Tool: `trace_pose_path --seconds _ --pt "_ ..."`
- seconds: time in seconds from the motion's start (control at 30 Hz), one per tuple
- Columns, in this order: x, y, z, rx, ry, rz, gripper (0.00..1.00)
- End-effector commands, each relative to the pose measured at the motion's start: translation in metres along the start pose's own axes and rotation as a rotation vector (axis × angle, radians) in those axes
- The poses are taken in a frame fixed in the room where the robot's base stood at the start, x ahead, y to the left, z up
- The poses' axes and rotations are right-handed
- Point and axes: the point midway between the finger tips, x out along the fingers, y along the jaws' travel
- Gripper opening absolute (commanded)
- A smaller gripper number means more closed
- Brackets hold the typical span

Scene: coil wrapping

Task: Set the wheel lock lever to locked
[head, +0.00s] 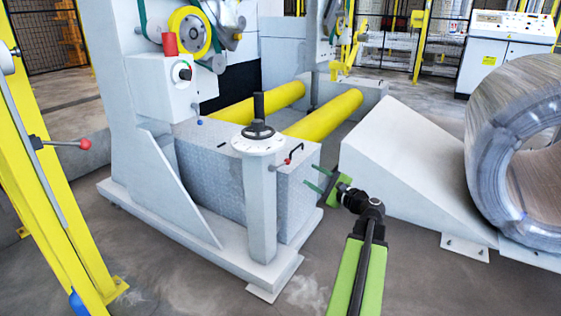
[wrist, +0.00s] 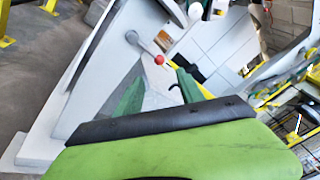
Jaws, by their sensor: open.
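The wheel lock lever (head: 284,162) is a short rod with a red ball, on the side of the grey post under the handwheel (head: 258,132). In the wrist view its red ball (wrist: 158,60) shows beyond the fingertips, between them in the picture, with its rod running up left to the post. My gripper (head: 307,175) is open and empty, to the right of the lever, with its green fingers pointing left at the post. It also shows in the wrist view (wrist: 159,78). A gap separates the fingers from the ball. The lever's markings are too small to read.
A white wedge ramp (head: 400,165) and a large coil (head: 490,150) are at right. A yellow frame (head: 60,150) with another red-knobbed lever (head: 85,144) is at left.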

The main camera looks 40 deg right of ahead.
Motion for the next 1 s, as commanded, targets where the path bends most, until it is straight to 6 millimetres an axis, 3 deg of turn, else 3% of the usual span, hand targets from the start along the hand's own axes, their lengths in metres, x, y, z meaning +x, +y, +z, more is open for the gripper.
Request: trace_pose_path --seconds 0.6,0.8,1.0 --pt "0.144 0.000 -0.001 -0.003 -0.002 0.003 0.45" --pt "0.165 0.001 0.000 -0.004 -0.001 0.002 0.45" --pt "0.167 0.001 0.000 -0.004 0.000 0.002 0.45"
